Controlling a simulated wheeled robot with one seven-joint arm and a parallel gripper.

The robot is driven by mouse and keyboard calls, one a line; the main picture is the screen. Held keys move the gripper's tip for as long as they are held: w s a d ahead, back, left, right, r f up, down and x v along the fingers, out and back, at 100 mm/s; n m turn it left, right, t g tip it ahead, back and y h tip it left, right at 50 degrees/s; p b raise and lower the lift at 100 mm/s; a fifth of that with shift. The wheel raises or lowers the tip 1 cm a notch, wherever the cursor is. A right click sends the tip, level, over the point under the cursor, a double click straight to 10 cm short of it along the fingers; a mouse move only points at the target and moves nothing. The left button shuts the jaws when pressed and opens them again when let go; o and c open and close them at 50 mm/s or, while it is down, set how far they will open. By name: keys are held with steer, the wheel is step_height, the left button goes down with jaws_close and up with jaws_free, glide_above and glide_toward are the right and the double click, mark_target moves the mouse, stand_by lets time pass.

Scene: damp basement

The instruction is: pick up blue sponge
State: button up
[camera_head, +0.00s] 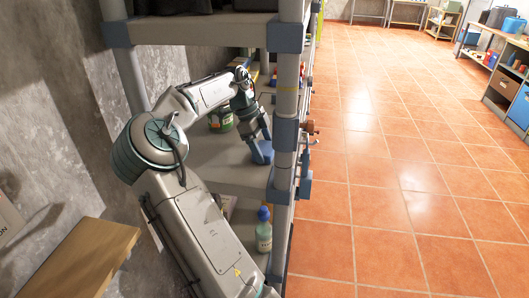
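My gripper (258,137) reaches in over the grey middle shelf (208,165) of a rack, pointing down. A blue block (261,153), which looks like the blue sponge, is directly below the fingertips on or just above that shelf. The fingers look spread, with their tips at or very near the top of the blue block. At this size I cannot tell whether they grip it. The rack's front post hides part of the area to its right.
The rack's front post (286,135) stands close to the right of my gripper. A dark green jar (221,121) is left of the gripper. A bottle with a blue cap (264,232) stands lower down. The tiled floor (400,180) to the right is clear.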

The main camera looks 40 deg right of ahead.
mark_target(269, 148)
steer(key=shift+c, duration=1.2)
steer(key=shift+r, duration=0.1)
steer(key=shift+r+p, duration=0.75)
steer(key=shift+p, duration=0.1)
step_height(269, 148, up, 2)
steer(key=shift+r+p, duration=0.1)
steer(key=shift+p, duration=0.9)
steer(key=s+a, duration=0.2)
steer(key=a, duration=0.1)
steer(key=s+a, duration=0.6)
steer(key=shift+s+a+b, duration=0.1)
steer(key=shift+a+b, duration=0.25)
steer(key=s+a+p, duration=1.2)
steer(key=a+p, duration=0.1)
steer(key=a, duration=0.1)
steer(key=shift+s+a+f+p, duration=0.2)
steer(key=shift+s+a+p, duration=0.1)
steer(key=shift+s+p, duration=0.1)
steer(key=shift+o, duration=0.3)
steer(key=shift+w+a, duration=0.1)
steer(key=shift+w, duration=0.05)
